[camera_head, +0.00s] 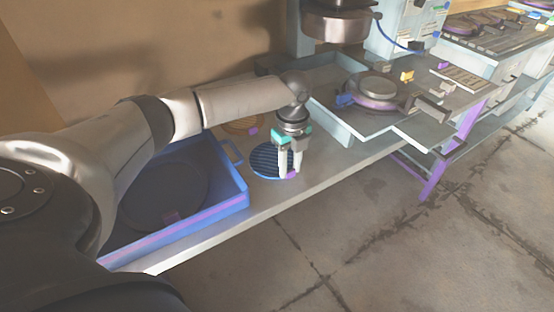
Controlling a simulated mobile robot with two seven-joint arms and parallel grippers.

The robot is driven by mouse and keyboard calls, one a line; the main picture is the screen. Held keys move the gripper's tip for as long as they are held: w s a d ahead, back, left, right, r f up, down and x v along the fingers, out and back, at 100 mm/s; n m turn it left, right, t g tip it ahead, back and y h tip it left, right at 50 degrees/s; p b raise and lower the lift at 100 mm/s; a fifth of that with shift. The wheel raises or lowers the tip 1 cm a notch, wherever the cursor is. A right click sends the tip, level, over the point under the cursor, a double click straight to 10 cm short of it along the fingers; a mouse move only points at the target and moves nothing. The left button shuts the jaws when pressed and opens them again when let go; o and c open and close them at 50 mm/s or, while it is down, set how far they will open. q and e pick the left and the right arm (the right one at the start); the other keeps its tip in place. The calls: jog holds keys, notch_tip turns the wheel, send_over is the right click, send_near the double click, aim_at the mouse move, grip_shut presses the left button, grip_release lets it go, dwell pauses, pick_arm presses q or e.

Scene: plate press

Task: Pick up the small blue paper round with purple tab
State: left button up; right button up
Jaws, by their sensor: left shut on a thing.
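The small blue paper round (264,164) lies on the bench top to the right of the blue tray. It is dark with a ribbed face and a blue rim. Its purple tab (292,174) shows at its right edge, beside my gripper's fingertips. My left gripper (289,174) points down at the right side of the round, with its pale fingers shut on the round's edge at the tab. The fingers cover part of the round. The round looks flat and at bench height. My right gripper is not in view.
A blue tray (233,200) holds a large dark round (165,195) with a purple tab. A brownish round (240,126) with a purple tab lies behind. The press (374,92) stands at the right. The bench front (325,174) is clear.

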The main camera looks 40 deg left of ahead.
pick_arm(q)
grip_shut()
